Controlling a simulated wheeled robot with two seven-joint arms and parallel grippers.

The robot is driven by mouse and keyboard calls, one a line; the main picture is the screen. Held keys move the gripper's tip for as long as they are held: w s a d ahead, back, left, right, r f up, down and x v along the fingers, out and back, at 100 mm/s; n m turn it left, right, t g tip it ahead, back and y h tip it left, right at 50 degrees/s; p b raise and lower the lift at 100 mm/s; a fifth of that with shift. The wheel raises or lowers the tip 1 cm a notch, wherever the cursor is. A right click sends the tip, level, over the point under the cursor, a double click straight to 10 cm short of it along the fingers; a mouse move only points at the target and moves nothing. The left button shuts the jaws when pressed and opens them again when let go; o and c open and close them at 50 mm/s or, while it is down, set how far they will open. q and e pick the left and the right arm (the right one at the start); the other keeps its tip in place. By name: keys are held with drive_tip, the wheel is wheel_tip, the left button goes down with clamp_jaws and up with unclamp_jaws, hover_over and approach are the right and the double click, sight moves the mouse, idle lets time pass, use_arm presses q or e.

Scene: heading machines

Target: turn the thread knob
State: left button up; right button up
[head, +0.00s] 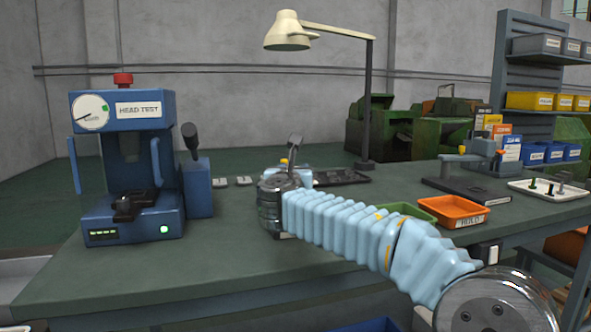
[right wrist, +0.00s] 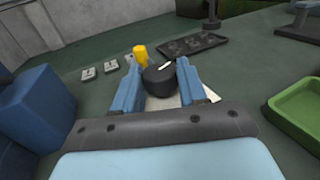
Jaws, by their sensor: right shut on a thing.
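The thread knob (right wrist: 160,79) is a dark round knob with a white mark on top, seen in the right wrist view. My right gripper (right wrist: 158,76) has its two blue fingers on either side of the knob and is shut on it. In the head view my right arm reaches in from the lower right, and its wrist and gripper (head: 297,176) hide the knob. A yellow piece (right wrist: 140,53) stands just behind the knob. A pale plate shows partly beneath the knob. My left gripper is in neither view.
A blue head test machine (head: 125,165) with a lever stands at left. A lamp (head: 368,100) and dark tray (right wrist: 180,45) are behind the knob. A green tray (head: 405,211) and orange tray (head: 454,209) lie right, beside my arm. The front left bench top is clear.

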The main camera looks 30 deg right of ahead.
drive_tip(key=m+g+h, duration=0.1)
drive_tip(key=m+g+h+p, duration=0.1)
drive_tip(key=g+h, duration=0.1)
drive_tip(key=shift+w+a+r+m+p, duration=0.15)
drive_tip(key=shift+w+a+m+p, duration=0.15)
drive_tip(key=shift+m+p, duration=0.1)
drive_tip(key=shift+m+g+h+p, duration=0.35)
drive_tip(key=shift+m+g+h, duration=0.55)
drive_tip(key=shift+g, duration=0.3)
drive_tip(key=m+g, duration=0.1)
drive_tip(key=m+g+h, duration=0.1)
drive_tip(key=g, duration=0.1)
drive_tip(key=m+g+h, duration=0.1)
drive_tip(key=shift+w+a+g, duration=0.1)
drive_tip(key=shift+w+g, duration=0.15)
drive_tip(key=shift+g, duration=0.15)
drive_tip(key=shift+w+m+g+h, duration=0.1)
drive_tip(key=shift+m+g+h, duration=0.2)
drive_tip(key=shift+m+g, duration=1.2)
drive_tip(key=shift+g, duration=0.5)
drive_tip(key=o, duration=1.1)
drive_tip(key=shift+c, duration=0.2)
drive_tip(key=shift+n+t, duration=0.3)
drive_tip(key=shift+t, duration=0.1)
